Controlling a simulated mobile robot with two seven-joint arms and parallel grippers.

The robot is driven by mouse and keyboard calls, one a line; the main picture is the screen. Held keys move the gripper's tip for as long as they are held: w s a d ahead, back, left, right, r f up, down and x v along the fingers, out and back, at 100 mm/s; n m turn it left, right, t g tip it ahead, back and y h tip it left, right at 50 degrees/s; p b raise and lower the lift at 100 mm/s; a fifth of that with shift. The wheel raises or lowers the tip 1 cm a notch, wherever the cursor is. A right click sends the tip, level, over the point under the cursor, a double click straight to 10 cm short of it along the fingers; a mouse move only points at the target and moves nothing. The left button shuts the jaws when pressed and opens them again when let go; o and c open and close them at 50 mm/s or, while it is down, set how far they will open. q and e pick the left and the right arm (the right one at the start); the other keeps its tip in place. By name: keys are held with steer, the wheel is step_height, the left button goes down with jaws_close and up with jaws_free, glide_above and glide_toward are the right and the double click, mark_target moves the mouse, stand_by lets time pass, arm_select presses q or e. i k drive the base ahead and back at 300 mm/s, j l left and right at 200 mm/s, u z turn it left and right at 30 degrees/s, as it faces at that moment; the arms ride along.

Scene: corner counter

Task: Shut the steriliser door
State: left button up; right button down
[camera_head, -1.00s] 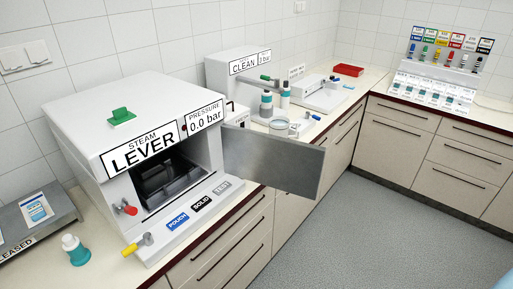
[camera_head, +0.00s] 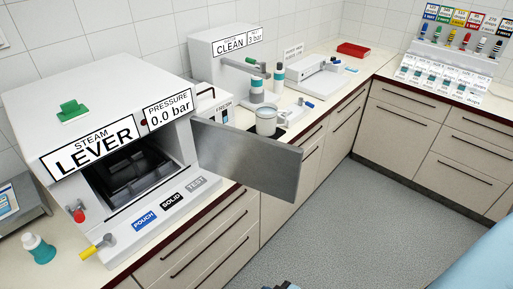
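The steriliser (camera_head: 120,98) is a white box on the counter at the left. Signs on it read STEAM LEVER and PRESSURE 0.0 bar. Its grey metal door (camera_head: 246,160) stands open, swung out to the right over the counter edge. The dark chamber (camera_head: 135,172) is exposed, with a dark rack or tray inside. A green lever (camera_head: 73,111) is on top. A red knob (camera_head: 77,212) and a yellow-handled valve (camera_head: 92,249) are at its lower front. Neither gripper can be made out. A pale blue shape at lower right and a dark bit at the bottom edge are probably mine.
POUCH, SOLID and TEST labels (camera_head: 171,202) lie before the chamber. A teal bottle with white cap (camera_head: 39,249) stands at the lower left. Beyond the door are a CLEAN machine (camera_head: 223,50), a beaker (camera_head: 266,121) and a red tray (camera_head: 353,49). The floor (camera_head: 340,225) is clear.

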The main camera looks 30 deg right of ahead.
mark_target(268, 166)
steer(key=l+u, duration=0.25)
steer(key=l, duration=0.3)
steer(key=l+u, duration=0.2)
steer(key=l, duration=0.3)
steer(key=k+l+u, duration=0.1)
steer(key=l+u, duration=0.15)
steer(key=l, duration=0.3)
steer(key=k+l+u, duration=0.2)
steer(key=l, duration=0.3)
steer(key=l+u, duration=0.3)
steer(key=l, duration=0.65)
steer(key=l+u, duration=0.35)
steer(key=l, duration=0.6)
steer(key=k, duration=0.3)
